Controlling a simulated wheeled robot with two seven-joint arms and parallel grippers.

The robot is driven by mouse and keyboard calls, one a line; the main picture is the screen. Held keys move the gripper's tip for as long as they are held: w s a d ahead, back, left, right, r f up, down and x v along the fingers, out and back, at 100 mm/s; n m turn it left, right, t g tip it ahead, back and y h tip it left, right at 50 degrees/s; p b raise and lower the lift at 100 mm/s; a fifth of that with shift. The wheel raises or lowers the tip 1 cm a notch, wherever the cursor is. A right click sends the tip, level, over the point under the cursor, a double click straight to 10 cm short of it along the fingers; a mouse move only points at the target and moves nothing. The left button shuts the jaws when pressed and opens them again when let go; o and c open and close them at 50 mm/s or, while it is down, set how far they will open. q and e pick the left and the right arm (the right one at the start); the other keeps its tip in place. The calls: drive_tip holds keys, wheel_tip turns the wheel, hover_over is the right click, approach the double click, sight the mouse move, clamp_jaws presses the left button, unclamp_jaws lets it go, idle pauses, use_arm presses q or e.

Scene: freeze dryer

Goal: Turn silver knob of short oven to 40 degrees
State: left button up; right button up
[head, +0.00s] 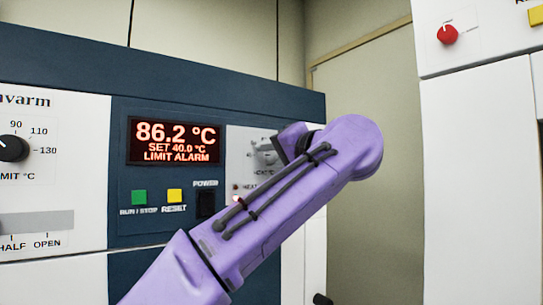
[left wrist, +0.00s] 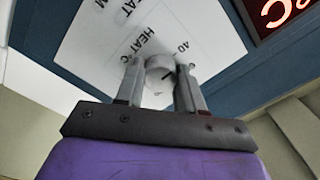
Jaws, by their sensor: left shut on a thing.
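The silver knob (left wrist: 157,70) sits on the oven's white panel (left wrist: 110,45) in the left wrist view, under an upside-down HEAT °C label. A dark pointer line shows on its face, and a "40" mark is printed beside it. My left gripper (left wrist: 160,85) is shut on the knob, with one finger at each side. In the head view my left gripper (head: 268,150) reaches the white panel, and my purple wrist hides most of the knob's surroundings. The oven display (head: 174,141) reads 86.2 °C, SET 40.0 °C, LIMIT ALARM. My right gripper is not in view.
A black limit knob (head: 12,148) is at the far left. Green (head: 139,197) and yellow (head: 174,196) buttons and a black power switch (head: 206,204) sit below the display. A cabinet with a red knob (head: 447,35) stands at the right, with a gap before it.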

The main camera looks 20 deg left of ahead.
use_arm(q)
drive_tip(key=o, duration=1)
drive_tip(key=shift+o, duration=0.2)
drive_tip(key=b+v, duration=0.1)
drive_tip(key=v, duration=0.9)
drive_tip(key=shift+d, duration=0.3)
drive_tip(key=shift+s+d, duration=0.1)
drive_tip(key=shift+s, duration=0.05)
